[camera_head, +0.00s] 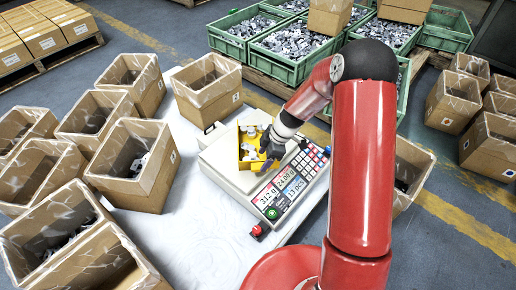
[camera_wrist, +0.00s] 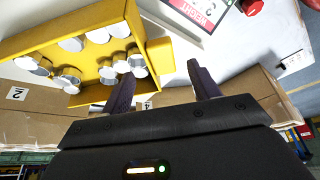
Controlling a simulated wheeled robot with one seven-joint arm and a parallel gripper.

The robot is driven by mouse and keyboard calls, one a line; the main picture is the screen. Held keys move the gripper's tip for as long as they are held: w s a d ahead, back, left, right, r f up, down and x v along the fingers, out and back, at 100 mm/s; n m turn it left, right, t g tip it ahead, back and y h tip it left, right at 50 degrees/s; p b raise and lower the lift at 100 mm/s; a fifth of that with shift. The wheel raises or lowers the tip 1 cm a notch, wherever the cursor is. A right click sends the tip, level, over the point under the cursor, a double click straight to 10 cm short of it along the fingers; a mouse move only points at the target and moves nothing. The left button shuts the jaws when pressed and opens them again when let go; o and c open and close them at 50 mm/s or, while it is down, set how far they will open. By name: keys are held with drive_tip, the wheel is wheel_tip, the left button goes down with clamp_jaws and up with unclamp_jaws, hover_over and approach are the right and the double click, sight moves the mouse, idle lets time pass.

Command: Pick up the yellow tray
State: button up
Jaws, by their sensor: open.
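The yellow tray (camera_head: 246,165) sits on the scale (camera_head: 220,165) and holds several small metal parts. In the wrist view the tray (camera_wrist: 42,38) fills the upper left, its parts showing inside. My gripper (camera_head: 268,148) is at the tray's right side in the head view. In the wrist view the two dark fingers of my gripper (camera_wrist: 157,72) are apart with nothing held. A yellow end of the tray shows near the gap between the fingertips; whether they touch it I cannot tell. My gripper hides part of the tray's right side in the head view.
The scale's display and keypad (camera_head: 284,190) lie just right of the tray. An open cardboard box (camera_head: 208,88) stands close behind the scale. Several more boxes (camera_head: 135,165) crowd the left. The white table (camera_head: 190,235) is clear in front of the scale.

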sight(259, 165)
drive_tip(key=x, duration=0.4)
drive_tip(key=shift+s+a+f, duration=0.1)
drive_tip(key=shift+a+f, duration=0.1)
drive_tip(key=shift+f, duration=0.1)
drive_tip(key=c, duration=1.2)
clamp_jaws()
drive_tip(key=shift+r, duration=0.15)
